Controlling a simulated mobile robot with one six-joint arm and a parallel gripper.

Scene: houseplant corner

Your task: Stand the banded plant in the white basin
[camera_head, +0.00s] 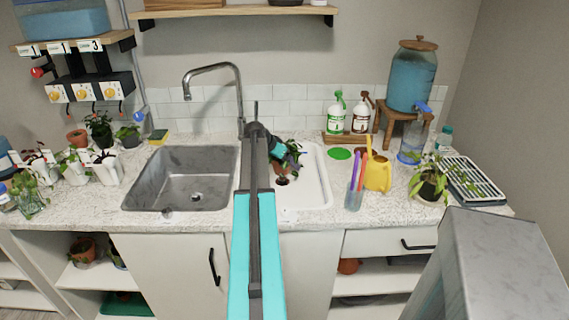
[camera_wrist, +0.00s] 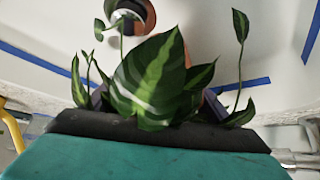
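The banded plant (camera_head: 291,153) has dark green leaves with pale stripes and a terracotta pot. It is over the white basin (camera_head: 318,180), near the drain. In the wrist view its striped leaves (camera_wrist: 152,78) fill the middle and hide most of the pot. My gripper (camera_head: 275,152) is at the plant, reaching in from the front. In the wrist view its dark fingers (camera_wrist: 155,101) show on both sides of the leaves, close to the pot. The leaves hide any contact. I cannot tell whether the pot rests on the basin floor.
A grey sink (camera_head: 180,178) lies left of the basin, with a tall faucet (camera_head: 240,90) behind. A cup of colored sticks (camera_head: 355,190) and a yellow watering can (camera_head: 378,172) stand to the right. Soap bottles (camera_head: 336,115) stand behind. Blue tape (camera_wrist: 240,87) marks the basin.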

